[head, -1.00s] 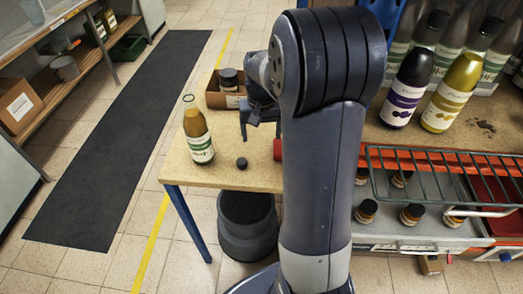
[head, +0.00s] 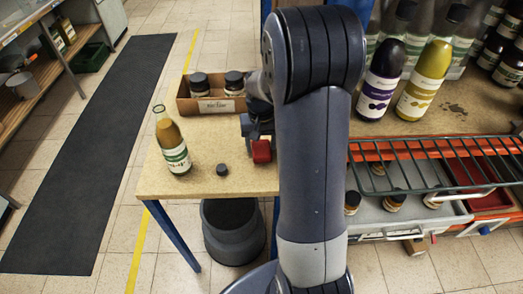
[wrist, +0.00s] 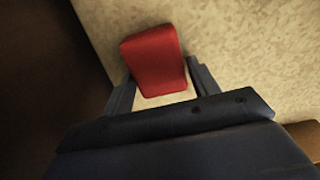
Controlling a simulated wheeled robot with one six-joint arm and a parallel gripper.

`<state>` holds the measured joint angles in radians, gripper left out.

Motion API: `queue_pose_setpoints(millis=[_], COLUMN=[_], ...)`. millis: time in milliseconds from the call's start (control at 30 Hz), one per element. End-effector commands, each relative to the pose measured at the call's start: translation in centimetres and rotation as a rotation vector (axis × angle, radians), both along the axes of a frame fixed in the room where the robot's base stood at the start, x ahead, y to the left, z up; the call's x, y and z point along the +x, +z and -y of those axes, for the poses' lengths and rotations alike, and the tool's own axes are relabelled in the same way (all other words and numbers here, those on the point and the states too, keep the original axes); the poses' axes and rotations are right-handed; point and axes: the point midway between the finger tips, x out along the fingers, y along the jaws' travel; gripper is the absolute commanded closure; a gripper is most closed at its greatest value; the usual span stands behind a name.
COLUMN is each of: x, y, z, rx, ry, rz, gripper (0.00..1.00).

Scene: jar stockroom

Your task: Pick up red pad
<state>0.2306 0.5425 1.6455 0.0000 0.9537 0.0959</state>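The red pad (head: 261,151) is a small red block at the right of the wooden table's visible top, just below my gripper (head: 259,126) in the head view. In the wrist view the red pad (wrist: 156,61) lies between the fingertips of my gripper (wrist: 162,82), slightly turned against them. The fingers are spread on either side of it. A narrow gap shows at the right finger; contact at the left finger is unclear. Pale table shows between pad and palm. My arm hides part of the table right of the pad.
The table (head: 200,187) also bears a green-labelled bottle (head: 172,147), a small dark cap (head: 222,170) and a cardboard tray (head: 214,106) with dark-lidded jars. A wire rack (head: 430,165) and a shelf with bottles stand at the right. A dark bin (head: 234,232) stands under the table.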

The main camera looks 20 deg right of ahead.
Motion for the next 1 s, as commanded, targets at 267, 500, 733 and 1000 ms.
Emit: queue_pose_setpoints(millis=[267,500,733,1000], x=[0.0,0.0,0.1,0.1], y=[0.0,0.0,2.0,7.5], z=[0.0,0.0,0.0,0.0], rx=[0.0,0.0,-0.001,-0.002], ry=[0.0,0.0,0.0,0.0], rz=[0.0,0.0,0.005,0.005], gripper=[0.66,0.73,0.73,0.73])
